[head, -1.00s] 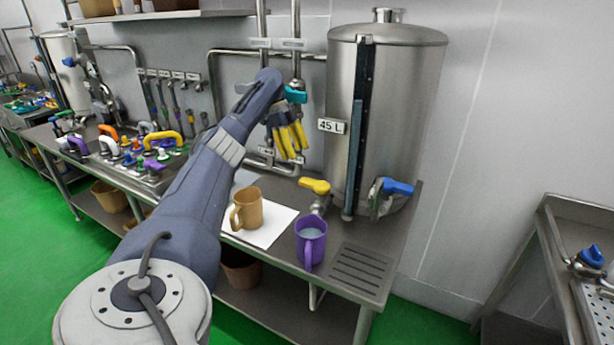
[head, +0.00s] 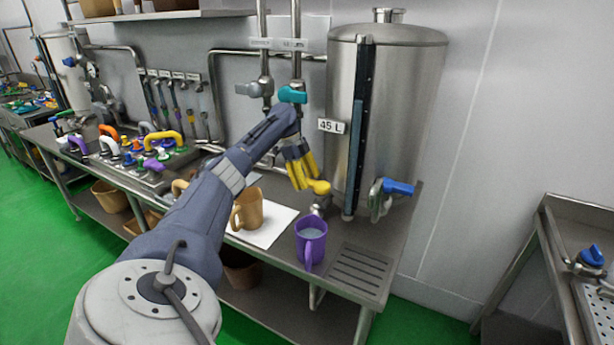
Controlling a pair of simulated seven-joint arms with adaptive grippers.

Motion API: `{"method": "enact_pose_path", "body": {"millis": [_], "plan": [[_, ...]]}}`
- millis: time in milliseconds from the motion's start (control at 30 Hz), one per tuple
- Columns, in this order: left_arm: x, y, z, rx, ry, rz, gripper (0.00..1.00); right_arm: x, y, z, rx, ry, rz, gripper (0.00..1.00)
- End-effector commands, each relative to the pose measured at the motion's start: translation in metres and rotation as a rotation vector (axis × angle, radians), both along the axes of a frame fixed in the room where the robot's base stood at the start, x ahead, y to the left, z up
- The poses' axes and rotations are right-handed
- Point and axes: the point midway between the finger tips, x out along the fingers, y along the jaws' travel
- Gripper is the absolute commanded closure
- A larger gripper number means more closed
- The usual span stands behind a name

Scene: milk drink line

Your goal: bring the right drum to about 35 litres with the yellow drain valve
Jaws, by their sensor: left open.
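The right drum (head: 405,110) is a tall steel tank at the back of the bench. A dark sight gauge (head: 357,130) with a teal strip runs down its front, and a "45 L" tag (head: 331,126) is beside it. I cannot read the exact level. The yellow drain valve (head: 320,187) is low on the drum's left side, its handle partly hidden by my gripper. My left gripper (head: 304,184) has yellow fingers, points down and is open, right beside the yellow handle. Whether it touches the handle I cannot tell. My right gripper is not in view.
A purple mug (head: 311,242) with pale liquid stands in front of the yellow valve. A tan mug (head: 246,210) stands on a white sheet (head: 268,234). A blue-handled valve (head: 397,188) is to the right. A teal valve (head: 292,95) is on the pipes above my wrist.

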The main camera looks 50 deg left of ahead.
Motion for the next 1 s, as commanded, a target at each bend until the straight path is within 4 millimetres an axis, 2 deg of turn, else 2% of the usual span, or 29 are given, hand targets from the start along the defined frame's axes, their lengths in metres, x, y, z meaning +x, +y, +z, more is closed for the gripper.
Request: {"method": "enact_pose_path", "body": {"millis": [300,767,800,1000], "plan": [[0.0001,-0.0003,-0.0008,0.0,0.0,0.0,0.44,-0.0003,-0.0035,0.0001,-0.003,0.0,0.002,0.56],[0.0,-0.0003,-0.0009,0.0,0.001,0.0,0.98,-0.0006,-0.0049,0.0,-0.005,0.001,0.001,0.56],[0.0,-0.0003,-0.0009,0.0,0.001,0.0,1.0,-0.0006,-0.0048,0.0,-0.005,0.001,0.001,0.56],[0.0009,-0.0015,-0.0013,0.0,0.001,0.0,1.0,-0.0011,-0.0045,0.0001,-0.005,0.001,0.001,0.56]]}}
